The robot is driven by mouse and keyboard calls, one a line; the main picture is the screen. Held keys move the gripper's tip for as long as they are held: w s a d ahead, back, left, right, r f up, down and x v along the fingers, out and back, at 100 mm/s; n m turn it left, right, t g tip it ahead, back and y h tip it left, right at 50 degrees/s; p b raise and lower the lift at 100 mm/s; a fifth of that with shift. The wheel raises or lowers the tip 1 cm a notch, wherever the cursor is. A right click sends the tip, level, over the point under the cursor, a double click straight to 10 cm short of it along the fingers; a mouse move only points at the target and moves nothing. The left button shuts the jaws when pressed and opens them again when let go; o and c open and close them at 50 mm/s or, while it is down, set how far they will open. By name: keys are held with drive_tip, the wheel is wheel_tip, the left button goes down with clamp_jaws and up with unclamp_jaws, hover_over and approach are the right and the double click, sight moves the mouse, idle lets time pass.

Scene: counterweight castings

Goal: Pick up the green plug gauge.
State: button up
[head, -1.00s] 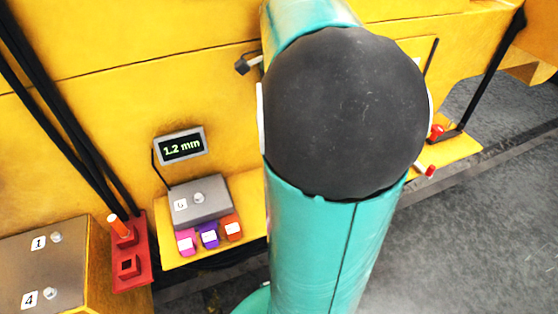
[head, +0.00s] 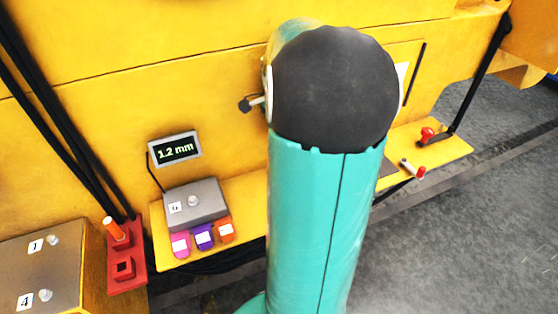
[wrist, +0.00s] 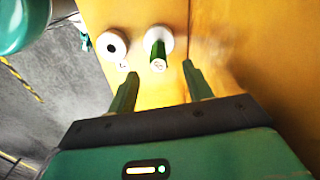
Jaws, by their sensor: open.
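The green plug gauge (wrist: 158,48) shows in the wrist view, with a white round collar or base (wrist: 152,35) around its far part and a pale marked end toward the camera. My gripper (wrist: 160,69) is open and empty. Its two dark green fingers point toward the gauge, one on each side of its line, with the tips apart from it. In the head view my arm hides the gauge and my gripper.
A white ring with a dark hole (wrist: 112,45) sits left of the gauge. In the head view, a grey box (head: 195,203), a 1.2 mm display (head: 175,149), a red holder (head: 126,262) and a red-ended white piece (head: 412,169) stand around my arm.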

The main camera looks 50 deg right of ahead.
wheel_tip(320, 180, down, 7)
drive_tip(key=shift+r, duration=0.2)
drive_tip(key=shift+c, duration=0.4)
clamp_jaws()
